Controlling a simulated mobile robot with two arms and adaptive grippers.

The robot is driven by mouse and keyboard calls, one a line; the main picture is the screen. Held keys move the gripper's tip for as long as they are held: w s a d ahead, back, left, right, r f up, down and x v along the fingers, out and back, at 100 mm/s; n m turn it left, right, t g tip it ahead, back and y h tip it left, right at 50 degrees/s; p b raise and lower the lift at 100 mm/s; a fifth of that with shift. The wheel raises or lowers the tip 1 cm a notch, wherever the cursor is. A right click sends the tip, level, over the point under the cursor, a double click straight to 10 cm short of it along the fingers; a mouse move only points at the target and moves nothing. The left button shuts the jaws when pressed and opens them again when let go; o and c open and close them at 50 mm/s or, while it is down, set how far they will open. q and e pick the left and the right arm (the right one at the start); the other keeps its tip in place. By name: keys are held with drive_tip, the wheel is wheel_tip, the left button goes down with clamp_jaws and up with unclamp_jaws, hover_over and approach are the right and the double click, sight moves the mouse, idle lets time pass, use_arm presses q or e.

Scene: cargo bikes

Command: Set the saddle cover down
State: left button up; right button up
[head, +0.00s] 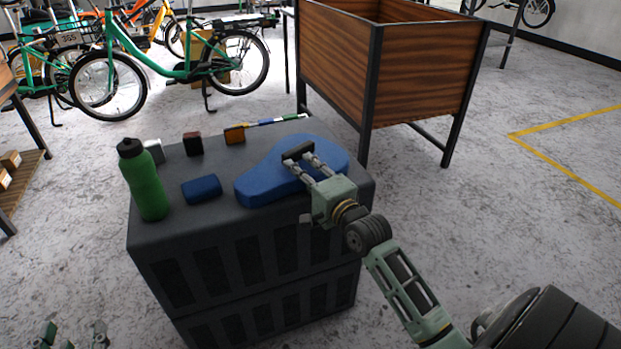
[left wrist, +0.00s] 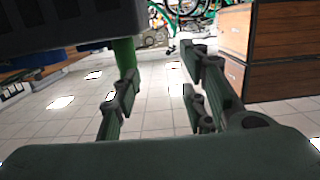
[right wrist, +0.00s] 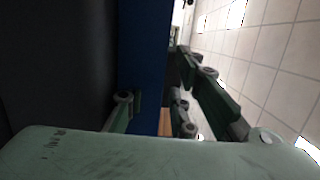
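The blue saddle cover (head: 268,178) lies flat over the right part of the dark crate's top (head: 215,217). My right gripper (head: 300,160) reaches its right front side, with one finger over its upper face. The other finger is hidden in the head view. In the right wrist view the cover (right wrist: 143,50) fills the gap between the right gripper's fingers (right wrist: 155,88). Whether the cover rests fully on the crate is hard to tell. My left gripper (head: 73,335) is open and empty, low beside the crate; its spread fingers show in the left wrist view (left wrist: 158,88).
A green bottle (head: 146,185), a small blue case (head: 201,188), a dark red box (head: 193,144), an orange-brown box (head: 234,135) and a striped rod (head: 275,121) share the crate top. A wooden bin (head: 420,75) stands behind right. Green bikes (head: 180,65) stand at the back.

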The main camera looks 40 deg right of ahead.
drive_tip(key=s+p, duration=0.2)
drive_tip(key=s, duration=1)
use_arm(q)
drive_tip(key=s+a+f+g+y, duration=0.2)
drive_tip(key=s+f+g, duration=0.3)
drive_tip(key=f, duration=0.5)
drive_tip(key=shift+s+a+g, duration=0.25)
drive_tip(key=shift+a+g, duration=0.2)
drive_tip(key=shift+g, duration=0.25)
use_arm(e)
drive_tip(key=s+a+f+n+g+y, duration=0.1)
drive_tip(key=s+a+f+n+g, duration=0.3)
drive_tip(key=a+n, duration=0.6)
drive_tip(key=s+a+f+n+g+y, duration=0.1)
drive_tip(key=s+a+f+n+g, duration=0.3)
drive_tip(key=a+n, duration=0.6)
wheel_tip(320, 180, down, 2)
drive_tip(key=shift+s+a+f+n+y, duration=0.15)
drive_tip(key=shift+s+a+n+y, duration=0.2)
drive_tip(key=shift+s+a, duration=0.3)
use_arm(q)
drive_tip(key=shift+d+f+p, duration=0.1)
drive_tip(key=shift+f+p, duration=0.1)
drive_tip(key=shift+p, duration=0.15)
use_arm(e)
drive_tip(key=shift+d+f, duration=0.1)
